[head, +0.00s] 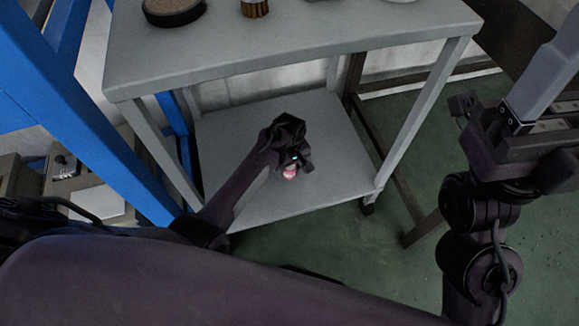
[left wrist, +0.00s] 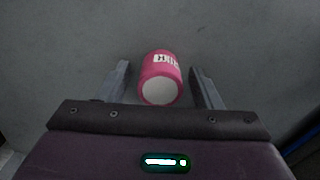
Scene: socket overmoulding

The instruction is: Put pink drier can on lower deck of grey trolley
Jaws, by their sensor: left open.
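The pink drier can (left wrist: 160,66) has a white label and a pale round end. In the left wrist view it lies between the two spread fingers of my left gripper (left wrist: 160,88), with a gap on each side, over a plain grey surface. In the head view my left gripper (head: 297,168) reaches over the lower deck (head: 320,125) of the grey trolley, and the can (head: 289,173) shows as a small pink patch by it, mostly hidden by the gripper. My left gripper is open. My right arm is at the right of the head view; its fingertips are not clearly visible.
The trolley's upper deck (head: 290,32) overhangs the lower one and carries a round dark-rimmed item (head: 173,10) and a brown brush-like item (head: 254,8). Grey legs (head: 425,115) stand at the corners. A blue frame (head: 85,110) stands close on the left. Green floor is open at the right.

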